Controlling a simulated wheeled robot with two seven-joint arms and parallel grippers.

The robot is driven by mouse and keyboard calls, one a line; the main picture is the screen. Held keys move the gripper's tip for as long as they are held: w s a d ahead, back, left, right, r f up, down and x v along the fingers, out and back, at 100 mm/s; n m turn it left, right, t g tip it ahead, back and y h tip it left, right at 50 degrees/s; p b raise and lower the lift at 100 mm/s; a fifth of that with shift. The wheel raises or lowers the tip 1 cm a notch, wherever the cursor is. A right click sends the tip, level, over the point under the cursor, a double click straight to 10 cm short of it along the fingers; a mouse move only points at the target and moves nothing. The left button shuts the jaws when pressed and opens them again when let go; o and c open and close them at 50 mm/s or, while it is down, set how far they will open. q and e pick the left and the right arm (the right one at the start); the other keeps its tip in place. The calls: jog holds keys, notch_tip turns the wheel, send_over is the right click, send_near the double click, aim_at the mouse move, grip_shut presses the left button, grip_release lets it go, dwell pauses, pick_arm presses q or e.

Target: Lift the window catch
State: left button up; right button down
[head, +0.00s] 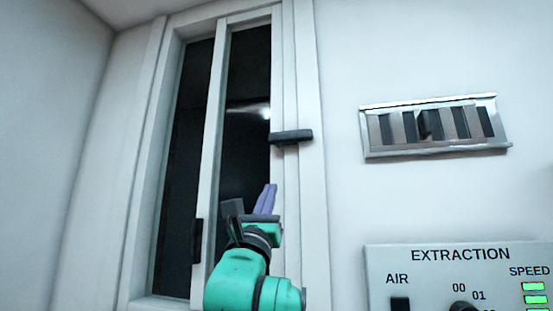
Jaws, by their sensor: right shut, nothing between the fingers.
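The window catch (291,137) is a short black bar. It lies roughly level across the right side of the white window frame, its left end reaching over the edge of the dark glass. My right gripper (268,188) has purple fingers that point up, shut and empty. In the picture it is below and slightly left of the catch, with a visible gap between them. I cannot tell how far it is from the window in depth. My left gripper is not in view.
The tall window (217,130) has a slim dark handle (198,241) on its middle upright. A metal slatted vent (435,152) is on the wall to the right. Below it is the extraction panel (440,273) with a knob and green lights. The wall between them is bare.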

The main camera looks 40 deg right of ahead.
jog(key=p, duration=0.8)
send_near(282, 145)
jog(key=w+d, duration=0.2)
jog(key=d, duration=0.1)
notch_tip(282, 145, up, 3)
jog(key=shift+w+d+r+p, duration=0.1)
jog(key=shift+w+p, duration=0.05)
jog(key=shift+p, duration=0.95)
jog(key=shift+r+p, duration=0.3)
jog(key=shift+r, duration=0.1)
